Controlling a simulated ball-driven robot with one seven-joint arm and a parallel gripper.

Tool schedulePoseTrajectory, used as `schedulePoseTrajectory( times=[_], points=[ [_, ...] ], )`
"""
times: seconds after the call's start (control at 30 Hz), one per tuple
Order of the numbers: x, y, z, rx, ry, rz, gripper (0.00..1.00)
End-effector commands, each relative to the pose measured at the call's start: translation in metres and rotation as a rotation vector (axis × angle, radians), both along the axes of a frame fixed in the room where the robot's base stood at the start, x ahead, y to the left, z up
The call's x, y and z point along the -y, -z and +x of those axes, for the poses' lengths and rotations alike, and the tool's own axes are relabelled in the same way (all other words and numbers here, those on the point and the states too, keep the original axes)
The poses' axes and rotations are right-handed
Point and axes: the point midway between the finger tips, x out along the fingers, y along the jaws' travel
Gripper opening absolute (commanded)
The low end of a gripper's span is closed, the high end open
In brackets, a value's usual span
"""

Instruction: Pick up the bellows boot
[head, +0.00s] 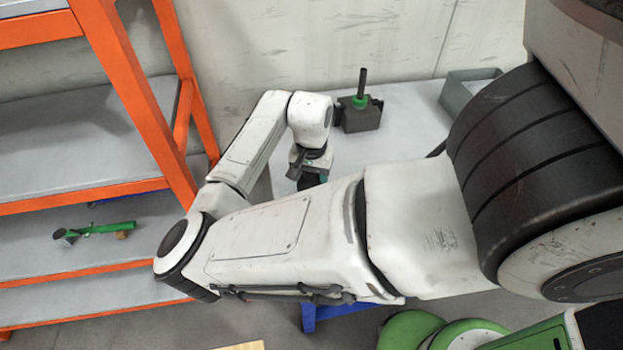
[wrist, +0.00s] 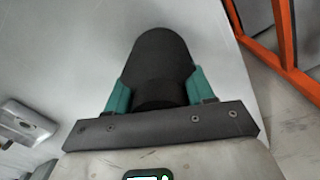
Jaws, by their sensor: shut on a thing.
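The bellows boot (wrist: 160,58) is a plain black, round-sided piece. It fills the space between the two teal fingers of my gripper (wrist: 158,88) in the wrist view. Both fingers press on its sides, so the gripper is shut on it. In the head view my gripper (head: 308,174) points down over the pale table (head: 405,130), and only a dark bit of the boot shows below the fingers. My arm hides much of the table there. I cannot tell whether the boot touches the tabletop.
A dark screw jack (head: 358,118) with a green collar and upright screw stands on the table behind my gripper. A grey open bin (head: 455,97) sits at the back right. An orange-framed shelf (head: 130,100) rises at the left, with a green-handled tool (head: 105,228) on it.

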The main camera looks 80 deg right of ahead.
Motion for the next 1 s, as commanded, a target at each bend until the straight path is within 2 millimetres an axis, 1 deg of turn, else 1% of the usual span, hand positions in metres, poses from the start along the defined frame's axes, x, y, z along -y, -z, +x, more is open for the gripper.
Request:
schedulePoseTrajectory(
  times=[0.03,0.2,0.23,0.47,0.63,0.73,0.83,0.93,1.0],
  points=[
    [0.000,0.000,0.000,0.000,0.000,0.000,0.36],
    [0.000,0.000,0.000,0.000,0.000,0.000,0.20],
    [0.000,0.000,0.000,0.000,0.000,0.000,0.19],
    [0.000,-0.001,0.000,0.000,0.000,-0.001,0.19],
    [0.001,-0.008,0.000,0.000,0.000,-0.002,0.19],
    [0.001,-0.019,0.000,0.001,0.000,-0.003,0.19],
    [-0.001,-0.034,-0.002,0.000,0.004,-0.004,0.19],
    [-0.013,-0.052,-0.015,0.001,0.004,-0.006,0.18],
    [-0.022,-0.069,-0.025,0.000,0.005,-0.006,0.18]
  ],
)
